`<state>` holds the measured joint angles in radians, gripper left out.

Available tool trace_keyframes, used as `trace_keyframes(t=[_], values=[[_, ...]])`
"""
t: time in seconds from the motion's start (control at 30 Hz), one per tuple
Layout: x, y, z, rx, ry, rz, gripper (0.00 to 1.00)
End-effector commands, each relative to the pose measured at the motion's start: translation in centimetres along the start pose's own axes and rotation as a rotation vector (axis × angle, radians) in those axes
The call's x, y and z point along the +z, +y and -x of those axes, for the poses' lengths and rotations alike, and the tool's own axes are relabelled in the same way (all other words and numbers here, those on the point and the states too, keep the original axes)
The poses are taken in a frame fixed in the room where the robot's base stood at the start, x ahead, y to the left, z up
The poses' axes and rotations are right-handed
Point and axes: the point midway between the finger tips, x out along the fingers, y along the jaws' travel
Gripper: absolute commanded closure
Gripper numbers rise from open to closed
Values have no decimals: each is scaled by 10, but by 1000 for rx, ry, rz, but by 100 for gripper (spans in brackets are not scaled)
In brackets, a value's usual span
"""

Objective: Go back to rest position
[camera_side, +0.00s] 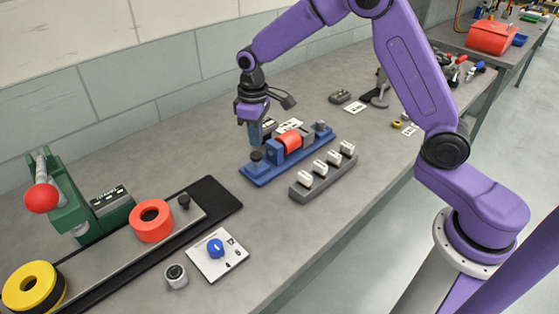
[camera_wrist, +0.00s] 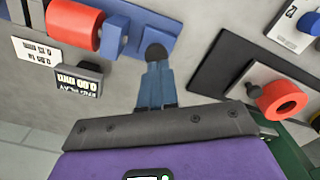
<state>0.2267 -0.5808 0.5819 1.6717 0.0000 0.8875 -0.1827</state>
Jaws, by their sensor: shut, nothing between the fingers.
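My gripper (camera_side: 255,134) hangs from the purple arm with its blue fingers together and nothing between them. In the side view it is just behind the left end of a blue fixture (camera_side: 262,176), near a black knob (camera_side: 256,157) on that fixture. The fixture holds a red cylinder (camera_side: 289,142). In the wrist view the closed fingers (camera_wrist: 156,72) point at the dark knob (camera_wrist: 156,51), and the red cylinder (camera_wrist: 74,24) is to the upper left. I cannot tell whether the fingertips touch the knob.
A grey rack (camera_side: 315,178) with several white-topped switches stands in front of the fixture. At left are a black base (camera_side: 226,195) with a red ring (camera_side: 151,221), a yellow ring (camera_side: 33,287) and a green press (camera_side: 72,207). A blue-dial card (camera_side: 217,257) lies near the front.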

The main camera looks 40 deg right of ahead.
Motion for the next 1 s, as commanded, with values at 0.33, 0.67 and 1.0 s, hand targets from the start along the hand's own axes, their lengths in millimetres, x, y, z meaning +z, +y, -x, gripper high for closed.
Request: trace_keyframes(t=[0.33,0.67,1.0], values=[[74,-69,44,0,12,165,100],[182,-115,70,-3,22,339,100],[294,-130,74,-8,28,505,100]])
